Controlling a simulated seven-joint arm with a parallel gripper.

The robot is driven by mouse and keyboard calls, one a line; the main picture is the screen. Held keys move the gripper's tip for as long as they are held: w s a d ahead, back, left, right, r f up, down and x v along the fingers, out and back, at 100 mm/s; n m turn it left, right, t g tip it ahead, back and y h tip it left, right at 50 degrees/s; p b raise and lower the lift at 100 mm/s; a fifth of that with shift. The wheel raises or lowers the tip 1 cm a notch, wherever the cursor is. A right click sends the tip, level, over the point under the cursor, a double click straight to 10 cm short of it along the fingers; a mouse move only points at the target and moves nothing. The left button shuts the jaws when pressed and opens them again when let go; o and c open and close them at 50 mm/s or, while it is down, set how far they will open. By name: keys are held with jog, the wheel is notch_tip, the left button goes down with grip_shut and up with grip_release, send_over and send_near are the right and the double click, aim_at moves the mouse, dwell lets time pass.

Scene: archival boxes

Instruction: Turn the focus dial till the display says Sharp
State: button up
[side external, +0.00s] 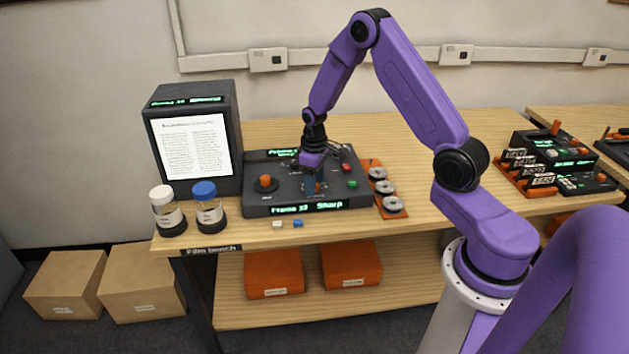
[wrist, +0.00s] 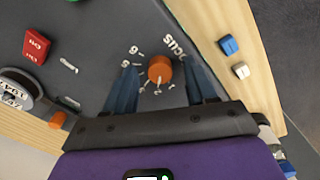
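The focus dial (wrist: 160,68) is a small orange knob on the dark console (side external: 355,200), with numbers around it and part of a focus label beside it in the wrist view. My gripper (wrist: 160,63) has its two blue fingers on either side of the dial, with visible gaps, so it is open and not clamped. In the side external view my gripper (side external: 312,190) points down at the console's middle and hides the dial. The console's front display (side external: 308,208) reads "Frame 32 Sharp" in green letters.
Another orange knob (side external: 265,182) is left of my gripper. A red button (side external: 346,168) and a green button (side external: 351,184) are to its right. An orange tray with reels (side external: 384,188), a lit page screen (side external: 190,146) and two jars flank the console.

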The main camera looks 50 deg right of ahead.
notch_tip(320, 180, up, 18)
jog(key=shift+f, duration=0.25)
dwell(0.6)
jog(key=s+a+r+n, duration=0.2)
jog(key=s+a+n, duration=0.3)
jog(key=s+a, duration=0.95)
jog(key=s+a+n, duration=0.3)
jog(key=s+n, duration=0.1)
jog(key=s, duration=1.3)
jog(key=shift+a+f+n, duration=0.2)
jog(key=shift+f+n, duration=0.1)
jog(key=shift+f, duration=0.15)
dwell(0.7)
